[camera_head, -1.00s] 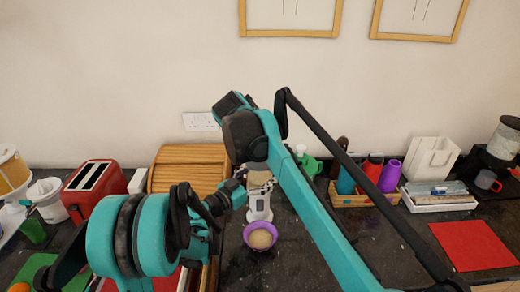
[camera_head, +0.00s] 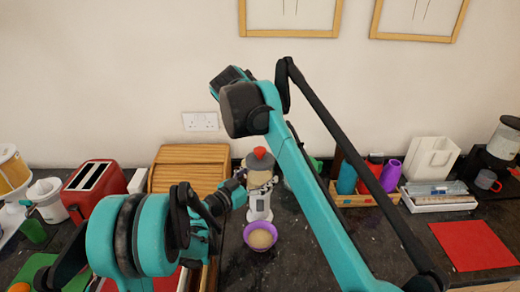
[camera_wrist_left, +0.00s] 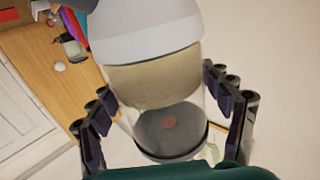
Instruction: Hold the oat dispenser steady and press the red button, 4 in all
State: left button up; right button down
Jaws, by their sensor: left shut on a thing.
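The oat dispenser (camera_head: 259,204) stands upright on the dark counter, with a white stand, a clear body and a red button (camera_head: 259,152) on top. My left gripper (camera_head: 259,186) is shut around its body. In the left wrist view the fingers flank the clear body (camera_wrist_left: 160,85), which has a beige oat layer inside. A purple bowl (camera_head: 247,240) stands at the dispenser's front foot with pale oats in it. My right arm comes in from the lower right, its dark joint above and left of the button. I cannot see its fingers.
A wooden bread box (camera_head: 185,168) and red toaster (camera_head: 94,187) stand to the left. To the right are a wooden bottle rack (camera_head: 360,199), a white bag (camera_head: 432,157) and a red mat (camera_head: 473,245). Counter right of the bowl is mostly clear.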

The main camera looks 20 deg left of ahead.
dwell(0.3)
pick_arm(q)
jog(key=o, duration=1.9)
jog(key=shift+c, duration=0.2)
